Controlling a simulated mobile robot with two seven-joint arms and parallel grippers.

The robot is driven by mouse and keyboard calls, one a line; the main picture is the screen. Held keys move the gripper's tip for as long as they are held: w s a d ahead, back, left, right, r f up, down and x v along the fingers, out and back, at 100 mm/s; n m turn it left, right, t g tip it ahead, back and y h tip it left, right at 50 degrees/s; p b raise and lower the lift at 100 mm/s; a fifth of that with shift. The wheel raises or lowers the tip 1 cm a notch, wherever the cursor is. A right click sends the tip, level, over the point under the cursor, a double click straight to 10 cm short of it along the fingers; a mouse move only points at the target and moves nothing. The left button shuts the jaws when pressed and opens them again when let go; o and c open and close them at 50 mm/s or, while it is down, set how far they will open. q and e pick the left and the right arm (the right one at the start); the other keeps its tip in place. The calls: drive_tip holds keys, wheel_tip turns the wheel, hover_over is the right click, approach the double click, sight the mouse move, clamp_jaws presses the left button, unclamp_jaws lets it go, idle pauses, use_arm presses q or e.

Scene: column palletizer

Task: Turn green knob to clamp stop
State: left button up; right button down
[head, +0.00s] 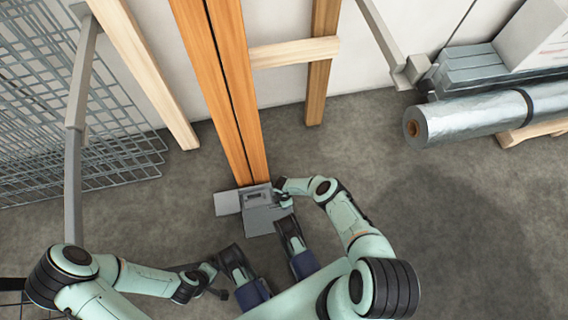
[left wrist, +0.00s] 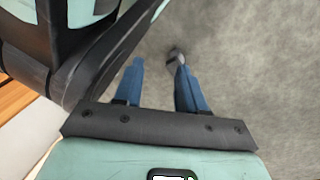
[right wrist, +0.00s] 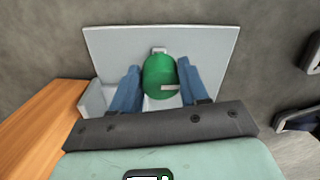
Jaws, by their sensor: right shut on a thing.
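The green knob (right wrist: 160,78) shows in the right wrist view in front of a flat grey metal plate (right wrist: 205,48), with a small light tab at its top and a light bar on its lower right. My right gripper (right wrist: 159,80) is shut on the knob, one blue finger on each side. In the head view the grey metal stop (head: 228,202) sits at the foot of the orange beams, with my right gripper (head: 284,200) at its right side; the knob cannot be made out there. My left gripper (left wrist: 158,72) is open and empty above the floor.
Two orange beams (head: 237,90) rise behind the stop. A wire mesh panel (head: 60,100) stands at the left. A silver roll (head: 470,118) lies at the right near the wall. The grey floor (head: 480,230) at the right is clear.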

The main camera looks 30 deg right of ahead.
drive_tip(key=shift+w, duration=0.1)
drive_tip(key=c, duration=0.6)
unclamp_jaws()
use_arm(q)
drive_tip(key=w+d+r+t+p, duration=0.1)
drive_tip(key=w+r+t+p, duration=0.1)
drive_tip(key=w+r+p, duration=0.3)
use_arm(e)
wheel_tip(320, 180, up, 6)
drive_tip(key=shift+f+b, duration=0.1)
drive_tip(key=shift+b, duration=0.5)
use_arm(q)
drive_tip(key=s+d+r+m+g+h+p, duration=0.1)
drive_tip(key=s+d+r+g+p, duration=0.1)
drive_tip(key=s+d+r+p, duration=0.1)
drive_tip(key=shift+s+d+r+p, duration=0.3)
drive_tip(key=shift+s+r+p, duration=0.3)
drive_tip(key=shift+s+r, duration=0.85)
use_arm(e)
drive_tip(key=shift+w+r, duration=0.2)
drive_tip(key=shift+r, duration=3.6)
use_arm(q)
drive_tip(key=shift+w, duration=0.1)
